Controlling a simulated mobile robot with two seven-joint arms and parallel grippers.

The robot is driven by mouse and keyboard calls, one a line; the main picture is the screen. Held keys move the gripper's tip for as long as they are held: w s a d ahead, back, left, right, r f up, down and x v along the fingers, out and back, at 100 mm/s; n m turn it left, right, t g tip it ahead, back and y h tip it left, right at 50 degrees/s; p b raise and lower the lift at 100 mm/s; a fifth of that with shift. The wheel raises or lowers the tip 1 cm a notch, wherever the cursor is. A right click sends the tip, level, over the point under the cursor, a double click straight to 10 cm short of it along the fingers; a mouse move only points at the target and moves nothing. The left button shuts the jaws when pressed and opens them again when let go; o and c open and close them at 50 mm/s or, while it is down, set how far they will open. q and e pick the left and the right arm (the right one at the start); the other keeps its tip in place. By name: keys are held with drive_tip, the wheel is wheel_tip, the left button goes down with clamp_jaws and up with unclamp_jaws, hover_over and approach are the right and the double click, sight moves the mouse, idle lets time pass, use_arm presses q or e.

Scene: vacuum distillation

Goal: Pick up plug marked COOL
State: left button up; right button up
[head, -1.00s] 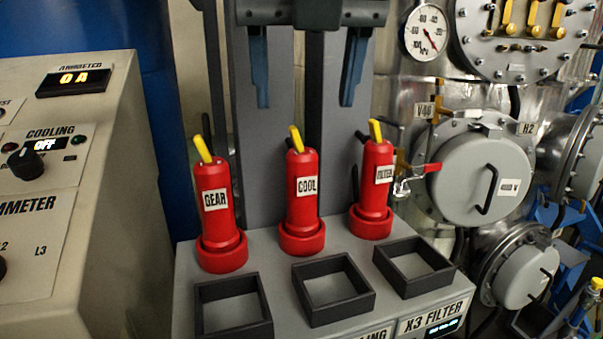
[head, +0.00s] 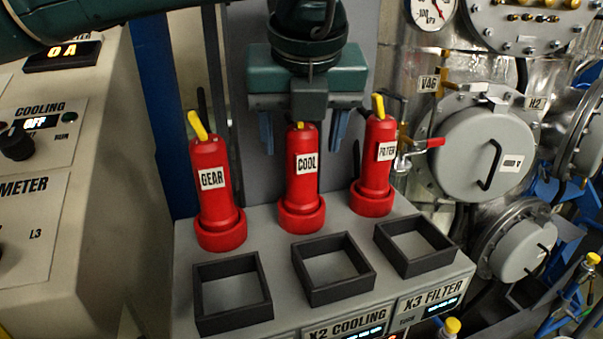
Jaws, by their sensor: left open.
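The red plug marked COOL (head: 301,187) stands upright in the middle of a row of three red plugs on the grey console. Its yellow top is mostly hidden by my gripper. My left gripper (head: 303,135) is above and behind it in the head view, with one blue finger on each side of the plug's upper part. The fingers are open and apart from the plug as far as I can see. The right gripper is not in view.
The plug marked GEAR (head: 214,200) stands to the left and the plug marked FILTER (head: 375,175) close on the right. Empty dark square sockets (head: 333,294) lie in front. A panel with a COOLING knob (head: 17,144) is at left; valves and a red lever (head: 429,144) are at right.

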use_arm(q)
drive_tip(key=shift+x, duration=1.05)
clamp_jaws()
